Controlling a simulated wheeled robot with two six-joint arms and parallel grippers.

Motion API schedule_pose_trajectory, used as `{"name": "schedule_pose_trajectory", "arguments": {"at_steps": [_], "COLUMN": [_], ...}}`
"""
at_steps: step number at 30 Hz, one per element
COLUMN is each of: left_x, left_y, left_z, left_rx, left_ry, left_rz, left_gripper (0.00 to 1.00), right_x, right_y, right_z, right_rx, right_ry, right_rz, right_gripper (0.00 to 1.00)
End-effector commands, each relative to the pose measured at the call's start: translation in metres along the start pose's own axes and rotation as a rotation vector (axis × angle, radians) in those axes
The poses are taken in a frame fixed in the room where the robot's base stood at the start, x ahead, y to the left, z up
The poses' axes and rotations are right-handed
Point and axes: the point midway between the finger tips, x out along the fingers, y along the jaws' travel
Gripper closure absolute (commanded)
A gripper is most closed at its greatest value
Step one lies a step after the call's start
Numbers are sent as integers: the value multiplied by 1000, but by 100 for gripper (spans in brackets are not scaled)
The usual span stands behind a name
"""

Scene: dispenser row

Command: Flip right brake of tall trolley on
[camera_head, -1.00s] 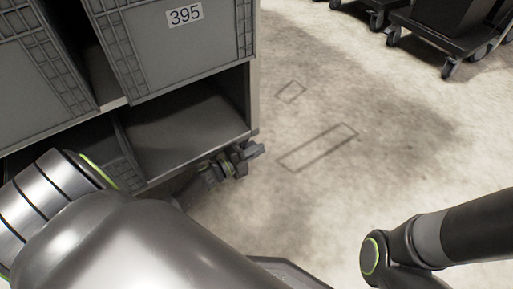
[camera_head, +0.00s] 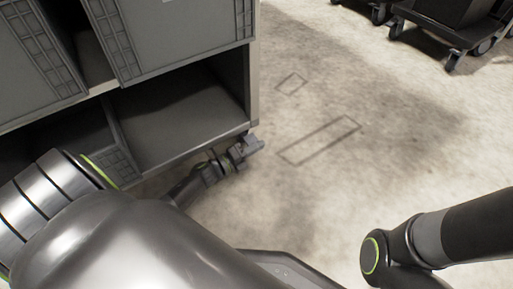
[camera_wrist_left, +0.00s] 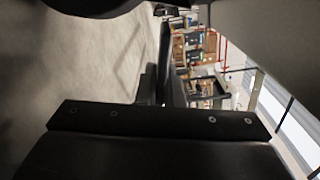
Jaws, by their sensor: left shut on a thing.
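The tall trolley (camera_head: 253,85) is a grey shelf frame at the upper left, with its near right corner low over the floor. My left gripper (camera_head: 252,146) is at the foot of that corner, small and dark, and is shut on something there. The right brake and its wheel are hidden or too small to make out; the held thing appears to be that brake. In the left wrist view, a dark bar-like part (camera_wrist_left: 160,118) crosses the picture, and the fingertips cannot be made out. My right arm shows at the lower right, but its gripper is out of view.
Grey crates (camera_head: 180,25) sit on the trolley's upper shelf, above an empty lower bay (camera_head: 185,115). Dark low trolleys (camera_head: 450,30) on wheels stand at the upper right. The concrete floor (camera_head: 340,90) between is free, with faint outlined marks.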

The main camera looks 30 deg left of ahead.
Motion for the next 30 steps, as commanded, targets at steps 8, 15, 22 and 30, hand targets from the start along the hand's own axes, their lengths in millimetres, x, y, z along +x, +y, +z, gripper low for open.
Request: {"name": "schedule_pose_trajectory", "arguments": {"at_steps": [8, 15, 22, 30], "left_x": [-1, -1, 0, -16], "left_y": [2, 2, 1, -1], "left_z": [0, 0, 0, 0], "left_rx": [10, 10, 8, 7], "left_ry": [0, 0, 0, 0], "left_rz": [5, 4, 2, 5], "left_gripper": [100, 77, 71, 71], "right_x": [0, 0, -2, 4], "right_y": [0, 0, 1, 1], "right_z": [-1, 0, 0, 5], "right_rx": [1, 0, -4, -8], "right_ry": [3, 2, -4, -11], "right_rz": [-1, 0, 1, 2], "right_gripper": [64, 64, 64, 64]}}
